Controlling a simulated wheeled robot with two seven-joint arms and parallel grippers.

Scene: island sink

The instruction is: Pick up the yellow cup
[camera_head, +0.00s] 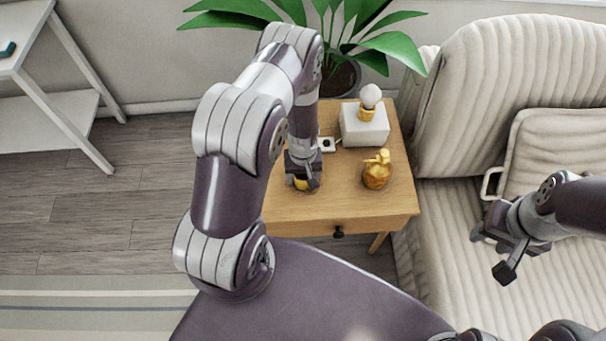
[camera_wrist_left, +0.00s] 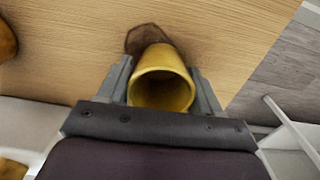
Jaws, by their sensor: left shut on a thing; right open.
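The yellow cup (camera_wrist_left: 162,82) sits between the two fingers of my left gripper (camera_wrist_left: 165,85) in the left wrist view, with its open mouth facing the camera. The left gripper is shut on it. In the head view, my left gripper (camera_head: 303,180) is over the left part of the wooden side table (camera_head: 335,205), and only a small yellow part of the cup (camera_head: 301,184) shows beneath it. I cannot tell whether the cup touches the table. My right gripper (camera_head: 506,250) is open and empty, in front of the sofa.
A golden ornament (camera_head: 376,174) stands to the right of the left gripper on the table. Behind it is a white box-like thing (camera_head: 365,125) with a round-topped lamp (camera_head: 369,98). A potted plant (camera_head: 340,75) stands behind the table, and a striped sofa (camera_head: 510,90) is at the right.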

